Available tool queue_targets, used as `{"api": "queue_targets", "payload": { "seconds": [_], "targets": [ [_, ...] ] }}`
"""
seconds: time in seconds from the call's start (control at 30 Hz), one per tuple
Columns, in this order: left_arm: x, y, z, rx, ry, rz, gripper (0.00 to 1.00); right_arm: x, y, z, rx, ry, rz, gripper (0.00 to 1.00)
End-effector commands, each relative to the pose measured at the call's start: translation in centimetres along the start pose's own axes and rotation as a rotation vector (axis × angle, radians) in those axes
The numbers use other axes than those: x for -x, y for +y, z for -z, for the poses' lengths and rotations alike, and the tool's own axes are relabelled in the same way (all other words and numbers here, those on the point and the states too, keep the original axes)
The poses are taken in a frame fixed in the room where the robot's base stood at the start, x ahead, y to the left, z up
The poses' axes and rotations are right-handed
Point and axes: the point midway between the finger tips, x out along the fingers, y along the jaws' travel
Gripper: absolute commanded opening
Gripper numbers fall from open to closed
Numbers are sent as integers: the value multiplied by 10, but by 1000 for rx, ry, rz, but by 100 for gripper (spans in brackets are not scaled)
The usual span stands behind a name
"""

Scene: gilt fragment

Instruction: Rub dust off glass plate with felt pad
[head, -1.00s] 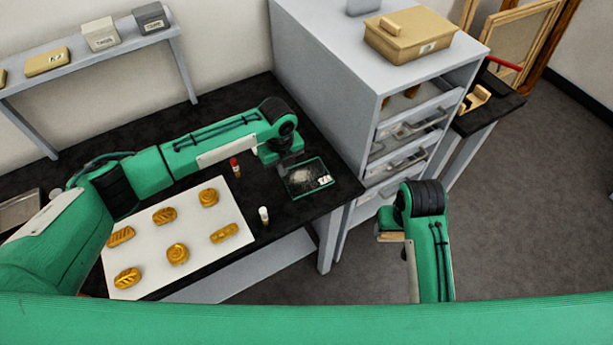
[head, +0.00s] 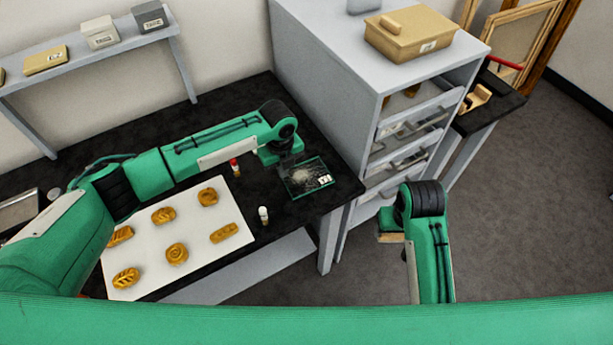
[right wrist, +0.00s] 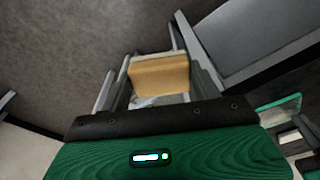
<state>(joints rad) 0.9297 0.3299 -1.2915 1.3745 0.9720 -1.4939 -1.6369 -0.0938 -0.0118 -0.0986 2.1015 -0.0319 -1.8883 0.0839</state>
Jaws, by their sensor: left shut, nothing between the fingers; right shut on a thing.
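The glass plate (head: 322,169) lies near the right end of the black table, with a pale dusty patch and a small white label on it. My left gripper (head: 288,164) is shut and empty at the plate's upper left edge; its fingertips are small and partly hidden, so I cannot tell whether they touch it. My right gripper (right wrist: 160,88) is shut on a tan block (right wrist: 159,74), which appears to be the felt pad. In the head view this right gripper (head: 391,238) is off the table's right side, above the floor and apart from the plate.
A white board (head: 148,222) with several gilt pieces lies left of the plate. A red-capped vial (head: 235,168) and a white-capped vial (head: 264,215) stand nearby. A grey drawer cabinet (head: 345,110) rises behind the table's right end. Open floor (head: 530,210) lies to the right.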

Motion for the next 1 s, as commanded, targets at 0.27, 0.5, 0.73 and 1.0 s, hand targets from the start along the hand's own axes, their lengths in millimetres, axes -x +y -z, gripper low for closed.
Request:
{"api": "queue_targets", "payload": {
  "seconds": [0.27, 0.5, 0.73, 1.0],
  "targets": [
    [19, 0, 0, 0, 0, 0, 0, 18, 0, 2, 0, 0, 0, 45],
    [38, 0, 0, 0, 0, -1, 0, 36, 0, 4, 0, 0, 0, 45],
    [57, 0, 0, 0, 0, -1, 0, 53, 0, 6, 0, 0, 0, 45],
    [60, 0, 0, 0, 0, -1, 0, 55, 0, 7, 0, 0, 0, 45]
  ]
}}
